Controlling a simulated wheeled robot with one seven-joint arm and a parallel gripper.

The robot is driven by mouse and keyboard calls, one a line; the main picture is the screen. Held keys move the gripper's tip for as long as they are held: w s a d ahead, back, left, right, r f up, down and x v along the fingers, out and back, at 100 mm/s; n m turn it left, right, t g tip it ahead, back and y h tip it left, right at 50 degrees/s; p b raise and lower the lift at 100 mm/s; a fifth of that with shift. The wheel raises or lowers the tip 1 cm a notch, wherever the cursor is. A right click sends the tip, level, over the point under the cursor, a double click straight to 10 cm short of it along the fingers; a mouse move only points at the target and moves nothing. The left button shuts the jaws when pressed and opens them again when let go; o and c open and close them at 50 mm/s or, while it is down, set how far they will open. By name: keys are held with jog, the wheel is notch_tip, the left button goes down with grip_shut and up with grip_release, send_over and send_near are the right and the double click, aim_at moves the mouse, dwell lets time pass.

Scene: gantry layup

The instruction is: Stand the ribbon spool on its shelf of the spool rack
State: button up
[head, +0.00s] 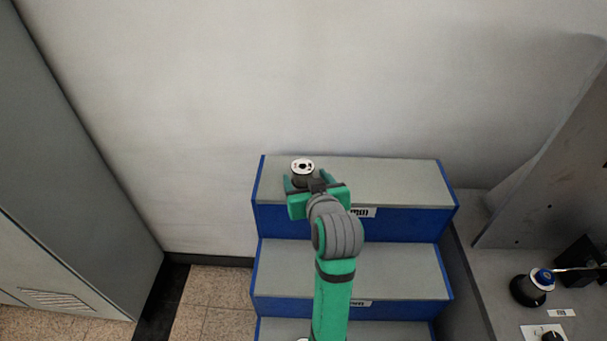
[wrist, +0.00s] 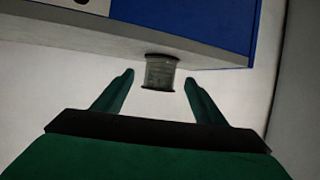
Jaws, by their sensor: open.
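The ribbon spool (head: 302,167), with white top and dark grey body, stands upright at the left end of the top shelf (head: 390,182) of the spool rack, a blue stepped unit with grey treads. In the wrist view the picture is inverted; the spool (wrist: 160,72) meets the shelf (wrist: 120,36) at its upper end. My gripper (head: 308,181) is open, with one finger on each side of the spool. In the wrist view my gripper (wrist: 159,78) shows gaps between both fingers and the spool. The spool's lower part is partly hidden in the head view.
Labels sit on the shelf fronts. A grey bench (head: 470,240) at right holds a dark knob-like object with a blue top (head: 543,277). A grey cabinet (head: 70,140) stands at left.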

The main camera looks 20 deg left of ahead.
jog(key=v, duration=0.7)
jog(key=s+d+f+m+t+h, duration=0.1)
jog(key=s+d+f+m, duration=0.2)
jog(key=f, duration=0.4)
jog(key=s+d+f+m+t+h, duration=0.1)
jog(key=s+d+f+h, duration=0.15)
jog(key=s+f, duration=0.4)
jog(key=s+d+f+m+t+h, duration=0.1)
jog(key=s+d+f+m, duration=0.15)
jog(key=f, duration=0.55)
jog(key=s+d+h, duration=0.1)
jog(key=s+d, duration=0.2)
jog(key=s, duration=0.9)
jog(key=s+d+f+h, duration=0.1)
jog(key=s+d, duration=0.2)
jog(key=s, duration=0.9)
jog(key=shift+t, duration=0.4)
jog(key=shift+s+d+h, duration=0.1)
jog(key=shift+d+h, duration=0.05)
jog(key=shift+h, duration=0.1)
jog(key=shift+c, duration=0.5)
